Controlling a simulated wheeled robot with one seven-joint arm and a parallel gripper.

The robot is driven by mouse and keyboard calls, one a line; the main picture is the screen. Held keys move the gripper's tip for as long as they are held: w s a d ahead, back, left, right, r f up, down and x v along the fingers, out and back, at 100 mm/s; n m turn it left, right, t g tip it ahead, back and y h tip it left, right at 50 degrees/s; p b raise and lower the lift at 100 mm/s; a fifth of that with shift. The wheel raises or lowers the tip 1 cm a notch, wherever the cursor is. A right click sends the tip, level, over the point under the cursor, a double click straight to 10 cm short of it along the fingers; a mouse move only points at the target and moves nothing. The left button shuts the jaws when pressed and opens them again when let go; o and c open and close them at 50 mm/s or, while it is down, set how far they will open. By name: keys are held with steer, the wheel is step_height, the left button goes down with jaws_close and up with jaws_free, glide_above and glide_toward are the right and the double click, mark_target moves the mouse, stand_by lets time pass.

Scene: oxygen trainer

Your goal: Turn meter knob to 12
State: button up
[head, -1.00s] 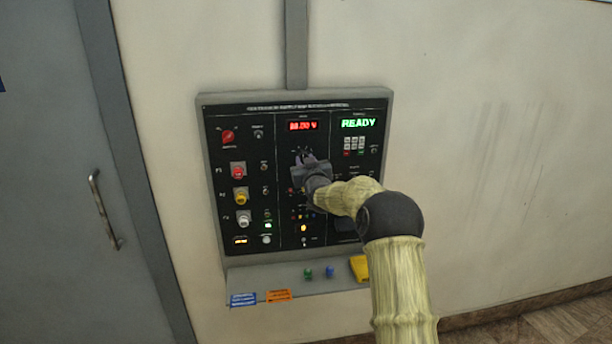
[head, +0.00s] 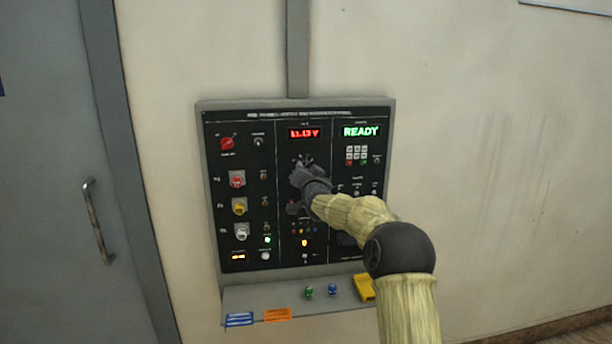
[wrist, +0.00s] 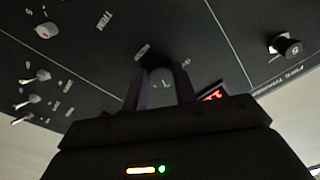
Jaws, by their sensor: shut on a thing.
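The trainer panel (head: 292,262) is a black board in a grey frame on the wall. My gripper (head: 306,166) is at the upper middle of the panel, below the red meter display (head: 304,133). The display is lit, but its digits are blurred. In the wrist view my gripper's two fingers (wrist: 161,92) are shut on the dark meter knob (wrist: 160,66), one on each side. The fingers and arm hide most of the knob in the head view. Part of the red display (wrist: 211,94) shows beside the right finger in the wrist view.
A green READY display (head: 361,132) and a keypad are at the upper right. Red, yellow and white jacks (head: 239,206) line the left. A grey ledge (head: 262,298) below carries green and blue items and a yellow block (head: 363,288). A grey door (head: 50,200) stands at the left.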

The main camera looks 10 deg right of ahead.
stand_by(0.3)
steer(key=o, duration=1)
steer(key=s+b, duration=0.2)
steer(key=s, duration=0.3)
steer(key=s+b, duration=0.1)
steer(key=s, duration=0.5)
steer(key=s+f+b, duration=0.1)
steer(key=s+b, duration=0.1)
steer(key=s, duration=0.4)
steer(key=shift+s+d+f+b, duration=0.1)
steer(key=shift+s+d+b, duration=0.05)
steer(key=shift+b, duration=0.2)
